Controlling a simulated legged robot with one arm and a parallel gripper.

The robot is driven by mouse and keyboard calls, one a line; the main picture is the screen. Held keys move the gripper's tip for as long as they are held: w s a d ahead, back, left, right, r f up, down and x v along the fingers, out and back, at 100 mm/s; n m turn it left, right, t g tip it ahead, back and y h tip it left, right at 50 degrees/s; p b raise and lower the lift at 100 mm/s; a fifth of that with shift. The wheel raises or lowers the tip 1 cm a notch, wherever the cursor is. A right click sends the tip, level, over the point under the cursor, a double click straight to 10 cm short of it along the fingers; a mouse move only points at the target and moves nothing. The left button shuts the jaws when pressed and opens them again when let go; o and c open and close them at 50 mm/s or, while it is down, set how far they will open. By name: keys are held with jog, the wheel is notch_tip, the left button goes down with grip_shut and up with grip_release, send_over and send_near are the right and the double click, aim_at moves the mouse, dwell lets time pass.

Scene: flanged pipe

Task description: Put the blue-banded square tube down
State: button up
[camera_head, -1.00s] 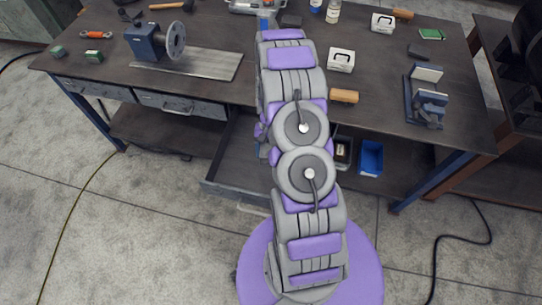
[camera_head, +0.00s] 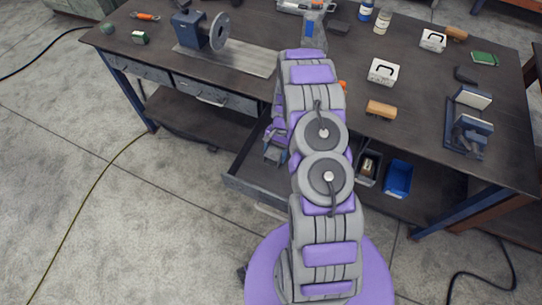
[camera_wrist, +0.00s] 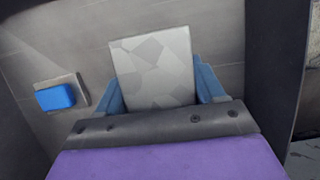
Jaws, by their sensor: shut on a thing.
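My gripper (camera_head: 273,155) hangs on the left side of my arm, over or in the open drawer under the bench. In the wrist view its two blue fingers (camera_wrist: 161,88) stand on either side of a grey, patchy, square-faced piece (camera_wrist: 153,68), and it is shut on it. This looks like the end of the square tube. No blue band shows on it; the rest of the tube is hidden. I cannot tell whether the tube touches the drawer floor.
The open drawer (camera_head: 240,183) has dark walls. A blue bin (camera_head: 398,178) and a smaller dark bin (camera_head: 368,168) sit to the right of my arm. A blue block (camera_wrist: 55,97) lies left in the wrist view. The bench top (camera_head: 330,72) holds scattered tools.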

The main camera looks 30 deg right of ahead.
jog(key=shift+w+a, duration=0.6)
jog(key=shift+w, duration=0.2)
jog(key=shift+w+a+f, duration=0.15)
jog(key=shift+a+f, duration=0.05)
jog(key=shift+f, duration=0.05)
notch_tip(320, 180, down, 3)
jog(key=shift+f+b, duration=0.1)
jog(key=shift+b, duration=0.55)
jog(key=shift+d, duration=0.15)
jog(key=o, duration=1.5)
jog(key=shift+c, duration=0.2)
